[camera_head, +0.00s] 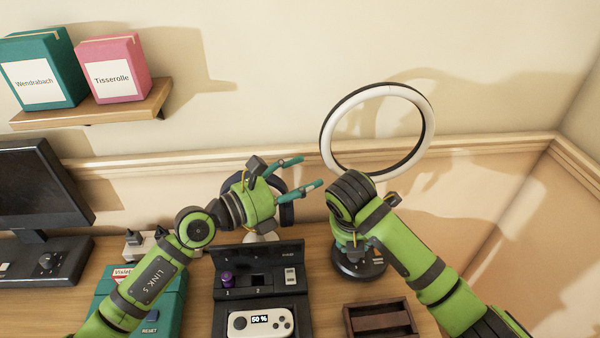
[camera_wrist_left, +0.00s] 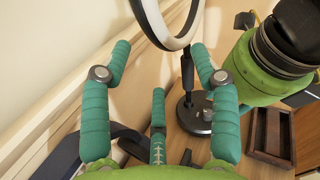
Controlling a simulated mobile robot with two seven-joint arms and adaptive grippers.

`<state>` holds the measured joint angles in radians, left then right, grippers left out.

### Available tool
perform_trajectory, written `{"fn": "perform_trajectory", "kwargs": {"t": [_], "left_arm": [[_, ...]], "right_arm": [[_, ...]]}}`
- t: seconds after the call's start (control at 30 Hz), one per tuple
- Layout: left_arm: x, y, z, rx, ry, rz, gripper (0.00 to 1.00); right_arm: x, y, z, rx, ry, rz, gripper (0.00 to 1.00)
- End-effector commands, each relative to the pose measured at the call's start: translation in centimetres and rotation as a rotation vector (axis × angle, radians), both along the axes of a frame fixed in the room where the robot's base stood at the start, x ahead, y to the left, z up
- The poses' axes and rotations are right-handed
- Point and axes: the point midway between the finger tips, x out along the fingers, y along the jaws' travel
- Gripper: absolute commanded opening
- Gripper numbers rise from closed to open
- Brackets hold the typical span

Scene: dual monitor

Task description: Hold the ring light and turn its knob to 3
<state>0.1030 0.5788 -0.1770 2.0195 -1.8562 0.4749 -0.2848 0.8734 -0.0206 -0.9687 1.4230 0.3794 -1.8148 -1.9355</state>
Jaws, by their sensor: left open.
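The ring light's white-and-black ring (camera_head: 327,150) stands upright at right of centre in the head view. Its round black base (camera_head: 358,266) is on the desk, partly behind my right arm. In the left wrist view the ring (camera_wrist_left: 152,22), thin stand (camera_wrist_left: 187,72) and base (camera_wrist_left: 190,118) show beyond my fingers. A small knob-like part (camera_wrist_left: 207,114) sits on the base; its setting cannot be read. My left gripper (camera_head: 308,173) is open and empty, left of the ring and apart from it. My right gripper (camera_head: 348,235) is by the stand, its fingers mostly hidden by its own arm.
A black console (camera_head: 232,255) with a purple knob, a white device (camera_head: 262,322) reading 50 % and a brown wooden tray (camera_head: 378,308) sit at the front. A teal box (camera_head: 170,305) lies under my left arm. A monitor (camera_head: 40,185) and a shelf (camera_head: 95,117) are left.

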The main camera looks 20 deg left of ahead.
Motion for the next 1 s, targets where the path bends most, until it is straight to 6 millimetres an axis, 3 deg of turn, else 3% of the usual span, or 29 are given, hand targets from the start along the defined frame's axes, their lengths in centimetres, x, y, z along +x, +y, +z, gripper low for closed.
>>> {"fn": "perform_trajectory", "kwargs": {"t": [0.17, 0.6, 1.0], "left_arm": [[1.4, 0.0, 1.6, -0.025, 0.001, 0.007, 0.62], [5.8, -3.7, 1.6, -0.026, 0.002, 0.006, 0.62], [6.4, -4.2, 1.5, -0.025, 0.003, 0.007, 0.62]], "right_arm": [[0.0, 0.0, 0.0, 0.000, 0.000, 0.000, 0.39], [0.0, 0.0, 0.0, 0.000, 0.000, 0.000, 0.39], [0.0, 0.0, 0.0, 0.000, 0.000, 0.000, 0.39]]}}
